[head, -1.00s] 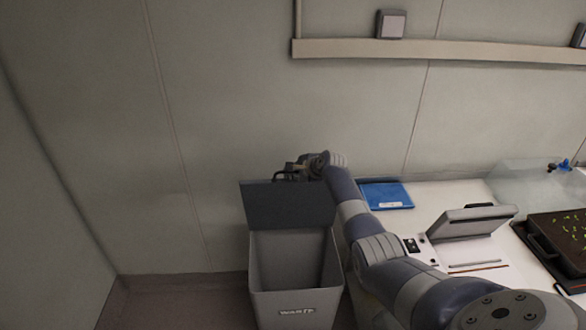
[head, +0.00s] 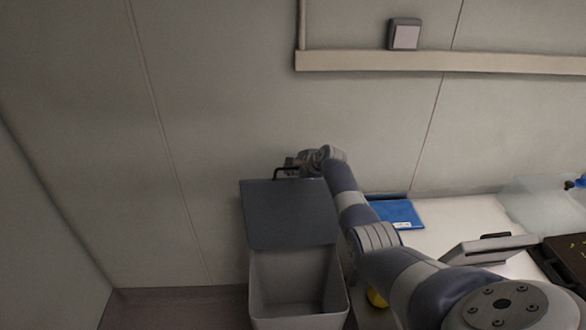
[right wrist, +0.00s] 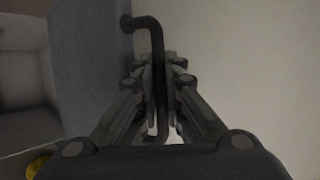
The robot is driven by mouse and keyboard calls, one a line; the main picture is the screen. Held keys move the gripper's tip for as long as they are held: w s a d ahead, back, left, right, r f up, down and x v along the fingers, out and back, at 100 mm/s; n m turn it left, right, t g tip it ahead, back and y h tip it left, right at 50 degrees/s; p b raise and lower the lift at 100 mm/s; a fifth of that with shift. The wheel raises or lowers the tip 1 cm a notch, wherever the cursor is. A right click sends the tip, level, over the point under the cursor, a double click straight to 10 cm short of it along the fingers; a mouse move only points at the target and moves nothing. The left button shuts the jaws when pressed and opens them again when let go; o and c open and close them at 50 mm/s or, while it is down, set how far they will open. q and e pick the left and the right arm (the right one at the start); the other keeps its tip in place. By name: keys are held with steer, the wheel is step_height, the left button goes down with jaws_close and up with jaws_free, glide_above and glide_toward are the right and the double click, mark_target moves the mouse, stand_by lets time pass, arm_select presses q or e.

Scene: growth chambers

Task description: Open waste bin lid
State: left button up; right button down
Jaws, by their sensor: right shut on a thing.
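The waste bin (head: 298,300) is a grey box standing on the floor, open at the top. Its dark grey lid (head: 290,214) is raised and stands steeply at the bin's back edge. My right gripper (head: 290,168) is at the lid's top edge, shut on the black bar handle (head: 283,174). In the right wrist view, the fingers (right wrist: 160,95) close around the dark handle (right wrist: 159,45), with the lid (right wrist: 92,60) on the left and the bin's inside (right wrist: 22,82) beyond it. My left gripper is not in view.
A white bench (head: 450,220) stands right of the bin, bearing a blue folder (head: 397,213), a grey tilted device (head: 490,250) and a dark tray (head: 570,262). A yellow round thing (head: 376,298) shows beside the bin. The wall is close behind the lid.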

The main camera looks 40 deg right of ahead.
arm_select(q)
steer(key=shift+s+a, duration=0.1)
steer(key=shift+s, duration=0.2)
arm_select(e)
steer(key=shift+r, duration=0.15)
steer(key=c, duration=1.7)
jaws_free()
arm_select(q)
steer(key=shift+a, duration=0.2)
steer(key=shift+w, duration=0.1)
arm_select(e)
steer(key=shift+s, duration=0.1)
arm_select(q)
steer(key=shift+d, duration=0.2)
arm_select(e)
steer(key=v, duration=1.1)
steer(key=shift+s+r, duration=0.25)
steer(key=shift+s, duration=0.1)
